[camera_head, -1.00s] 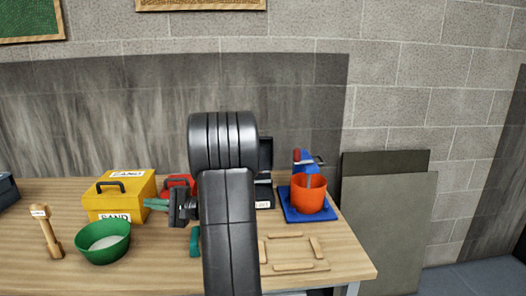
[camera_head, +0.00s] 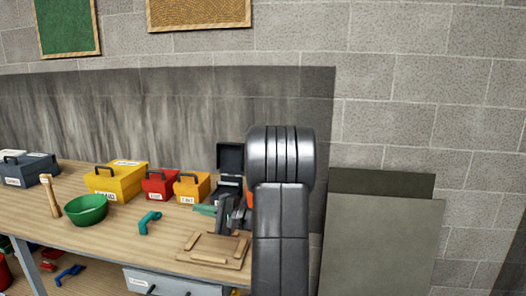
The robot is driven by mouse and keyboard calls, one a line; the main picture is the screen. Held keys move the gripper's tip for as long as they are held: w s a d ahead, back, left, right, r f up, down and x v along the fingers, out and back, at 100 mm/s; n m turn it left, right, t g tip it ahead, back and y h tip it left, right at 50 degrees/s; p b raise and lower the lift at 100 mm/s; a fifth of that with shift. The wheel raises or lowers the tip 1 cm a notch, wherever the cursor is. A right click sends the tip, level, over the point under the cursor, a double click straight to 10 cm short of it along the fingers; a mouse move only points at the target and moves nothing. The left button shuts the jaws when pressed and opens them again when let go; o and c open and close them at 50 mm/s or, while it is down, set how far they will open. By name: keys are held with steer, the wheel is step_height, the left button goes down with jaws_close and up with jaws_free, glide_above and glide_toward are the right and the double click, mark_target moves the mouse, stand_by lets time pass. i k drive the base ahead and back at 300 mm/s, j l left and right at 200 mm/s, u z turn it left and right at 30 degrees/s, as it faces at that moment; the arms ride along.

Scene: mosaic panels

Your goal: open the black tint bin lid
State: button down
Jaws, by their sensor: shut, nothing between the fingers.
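The black bin (camera_head: 231,181) stands at the back right of the workbench, partly hidden by my arm. Its black lid (camera_head: 230,158) appears raised, standing upright at the back of the bin. My gripper (camera_head: 204,210) has green fingertips pointing left. It shows in front of the black bin and below the lid in the picture, shut and empty. I cannot tell whether it touches the bin. The bin's label is too small to read.
Orange-yellow (camera_head: 191,187), red (camera_head: 160,184), yellow (camera_head: 116,182) and blue-grey (camera_head: 28,168) boxes line the bench. A green bowl (camera_head: 86,210), wooden mallet (camera_head: 51,196), teal handle-shaped piece (camera_head: 149,221) and wooden frame (camera_head: 214,261) lie forward. Grey panels (camera_head: 380,240) lean right.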

mark_target(230, 156)
steer(key=i+l+u, duration=0.1)
steer(key=l, duration=1.15)
steer(key=i+l+u, duration=0.15)
steer(key=l, duration=0.5)
steer(key=i+l+u, duration=0.2)
steer(key=i+l, duration=0.7)
steer(key=i+j, duration=0.35)
steer(key=i, duration=0.15)
steer(key=i+j+u, duration=0.1)
steer(key=i+j, duration=0.2)
steer(key=i, duration=0.2)
